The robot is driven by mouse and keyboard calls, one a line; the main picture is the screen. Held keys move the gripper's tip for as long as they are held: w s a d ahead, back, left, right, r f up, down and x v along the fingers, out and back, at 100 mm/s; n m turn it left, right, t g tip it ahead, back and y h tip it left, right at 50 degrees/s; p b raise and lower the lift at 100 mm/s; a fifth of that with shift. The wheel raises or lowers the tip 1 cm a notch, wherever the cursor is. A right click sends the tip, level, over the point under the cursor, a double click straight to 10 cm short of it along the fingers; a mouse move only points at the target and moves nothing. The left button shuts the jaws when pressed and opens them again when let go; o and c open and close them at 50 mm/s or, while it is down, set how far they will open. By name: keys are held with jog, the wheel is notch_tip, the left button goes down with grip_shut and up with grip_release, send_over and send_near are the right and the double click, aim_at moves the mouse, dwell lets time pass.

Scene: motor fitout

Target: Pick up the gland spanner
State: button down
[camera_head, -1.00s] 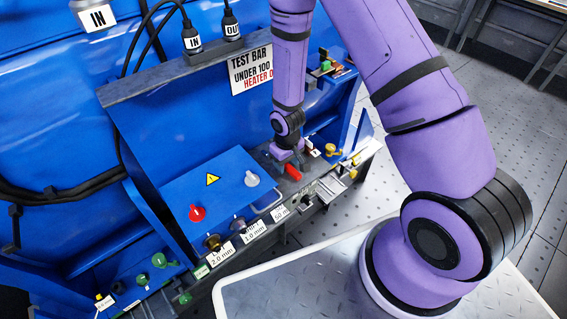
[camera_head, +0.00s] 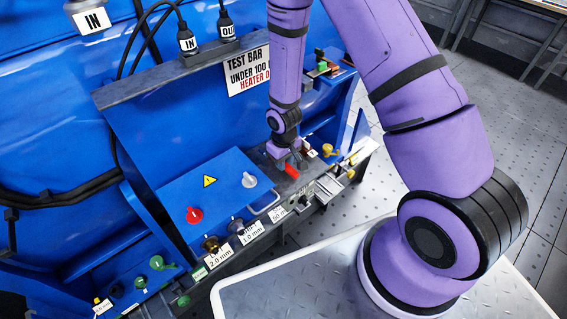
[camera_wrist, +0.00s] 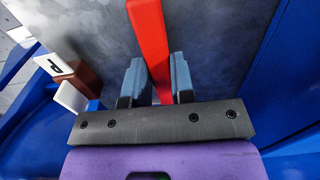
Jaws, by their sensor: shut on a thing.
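The red bar-like handle, which I take for the gland spanner (camera_wrist: 150,40), runs between the two grey-blue fingers of my gripper (camera_wrist: 157,85) in the wrist view. The fingers are shut on it, one on each side.
White (camera_wrist: 72,98) and brown (camera_wrist: 80,76) blocks lie left of the fingers in the wrist view. A yellow fitting (camera_head: 329,150) is to the right. Blue walls flank the grey surface.

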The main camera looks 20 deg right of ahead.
notch_tip(320, 180, up, 9)
jog(key=shift+f, duration=0.1)
dwell(0.3)
jog(key=c, duration=1.5)
grip_release()
grip_shut()
